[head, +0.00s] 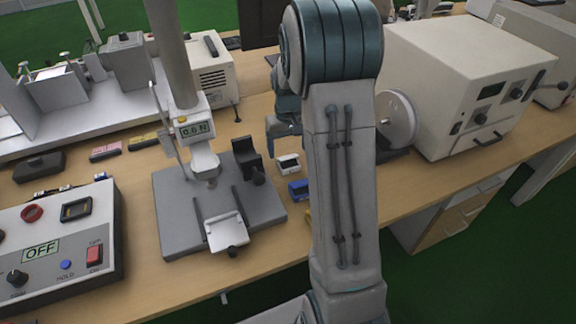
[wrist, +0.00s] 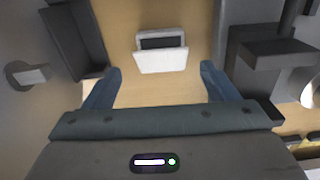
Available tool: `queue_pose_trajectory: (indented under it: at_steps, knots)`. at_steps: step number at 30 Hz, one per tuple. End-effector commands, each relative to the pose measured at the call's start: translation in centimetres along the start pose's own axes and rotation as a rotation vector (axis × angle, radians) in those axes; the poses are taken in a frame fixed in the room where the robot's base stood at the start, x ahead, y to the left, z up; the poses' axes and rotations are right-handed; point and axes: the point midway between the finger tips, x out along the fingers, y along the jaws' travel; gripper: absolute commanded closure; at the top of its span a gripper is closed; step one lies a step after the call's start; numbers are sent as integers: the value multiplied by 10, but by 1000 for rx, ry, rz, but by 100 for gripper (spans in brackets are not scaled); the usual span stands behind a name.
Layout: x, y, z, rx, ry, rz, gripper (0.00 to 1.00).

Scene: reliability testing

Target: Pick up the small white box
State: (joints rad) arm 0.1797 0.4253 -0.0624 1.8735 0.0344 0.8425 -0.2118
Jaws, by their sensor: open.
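The small white box (head: 288,163) sits on the wooden bench, just right of the grey test stand in the head view. It has a dark panel on one face. In the wrist view the small white box (wrist: 161,54) lies ahead of and between the fingertips, apart from both. My gripper (wrist: 158,80) is open and empty, with its two blue-grey fingers spread. In the head view my gripper (head: 284,128) is partly hidden behind my arm, above and beside the box.
A blue small box (head: 299,189) lies close in front of the white one. The grey test stand (head: 175,230) with a force gauge stands to the left. A large beige machine (head: 440,90) stands to the right. A control box (head: 60,245) is at the front left.

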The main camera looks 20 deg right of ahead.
Motion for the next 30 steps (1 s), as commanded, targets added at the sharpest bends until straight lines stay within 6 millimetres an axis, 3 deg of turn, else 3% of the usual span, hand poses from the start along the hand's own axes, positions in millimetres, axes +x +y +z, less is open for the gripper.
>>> queue_pose_trajectory:
  at_steps: [9,18,19,24,30]
  knots:
    - [44,-2,-2,0,-3,-1,20]
    - [50,-2,-2,0,-1,-1,20]
    - [50,-2,-2,0,-1,0,23]
    - [50,-2,-2,-1,-1,0,68]
    - [49,-2,-2,-1,-1,0,68]
